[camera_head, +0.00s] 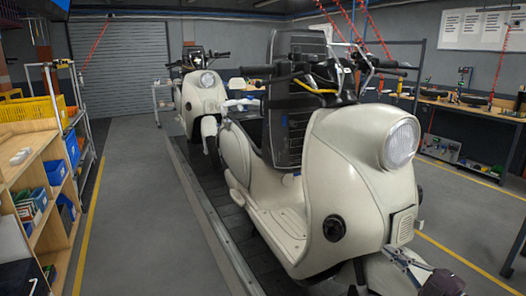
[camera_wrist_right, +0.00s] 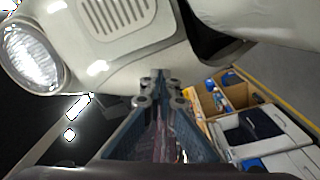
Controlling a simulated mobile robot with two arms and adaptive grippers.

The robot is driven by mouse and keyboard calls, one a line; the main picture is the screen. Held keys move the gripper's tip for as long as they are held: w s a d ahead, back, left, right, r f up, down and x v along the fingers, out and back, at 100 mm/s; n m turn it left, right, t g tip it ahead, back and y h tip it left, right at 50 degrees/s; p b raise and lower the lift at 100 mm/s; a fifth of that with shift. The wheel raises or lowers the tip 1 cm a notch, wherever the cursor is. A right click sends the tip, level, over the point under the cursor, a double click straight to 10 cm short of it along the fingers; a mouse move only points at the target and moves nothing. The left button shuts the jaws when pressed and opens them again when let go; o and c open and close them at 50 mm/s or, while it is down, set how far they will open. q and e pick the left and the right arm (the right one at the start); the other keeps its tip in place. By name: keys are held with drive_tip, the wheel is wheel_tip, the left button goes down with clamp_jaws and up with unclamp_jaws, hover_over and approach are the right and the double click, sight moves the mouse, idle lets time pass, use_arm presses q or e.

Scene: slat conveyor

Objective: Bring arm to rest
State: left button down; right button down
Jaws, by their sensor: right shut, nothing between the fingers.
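My right gripper (camera_head: 393,254) is at the lower right of the head view, in front of the nearest cream scooter (camera_head: 345,150), just below its headlight and slotted front panel. In the right wrist view the fingers of my right gripper (camera_wrist_right: 160,80) point up the picture with their tips together and nothing between them. The same scooter's front (camera_wrist_right: 125,50) fills the top of that view, with its round headlight at the left. I cannot tell whether the fingertips touch the scooter. My left gripper is not in view.
A second cream scooter (camera_head: 202,98) stands behind on the conveyor (camera_head: 205,205). A wooden shelf (camera_head: 40,150) with bins stands at the left; a workbench (camera_head: 470,108) with tools stands at the right. The grey floor (camera_head: 125,220) between shelf and conveyor is clear.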

drive_tip(key=s+a+f+m+g+h, duration=0.2)
drive_tip(key=s+a+f+m+h, duration=0.2)
drive_tip(key=s+f+m, duration=0.3)
drive_tip(key=s+a+f+m+g+h, duration=0.2)
drive_tip(key=s+a+f+m+h, duration=0.25)
drive_tip(key=f, duration=0.35)
drive_tip(key=s+a+f+m+g, duration=0.2)
drive_tip(key=s+g, duration=0.1)
drive_tip(key=s, duration=0.6)
drive_tip(key=s+a+f+m+g, duration=0.1)
drive_tip(key=s+a+f+g, duration=0.15)
drive_tip(key=s, duration=0.75)
drive_tip(key=s+a+f+m+g, duration=0.15)
drive_tip(key=s+g, duration=0.25)
drive_tip(key=s, duration=0.5)
wheel_tip(320, 180, down, 30)
drive_tip(key=s+b, duration=0.2)
drive_tip(key=b, duration=0.3)
drive_tip(key=s+d+f+g+b, duration=0.1)
drive_tip(key=s+f+b, duration=0.1)
drive_tip(key=s+f, duration=0.6)
drive_tip(key=s+d+f+g+b, duration=0.1)
drive_tip(key=s+f+b, duration=0.1)
drive_tip(key=s+f, duration=0.7)
wheel_tip(320, 180, down, 4)
drive_tip(key=shift+d+f, duration=0.15)
drive_tip(key=shift+d, duration=0.15)
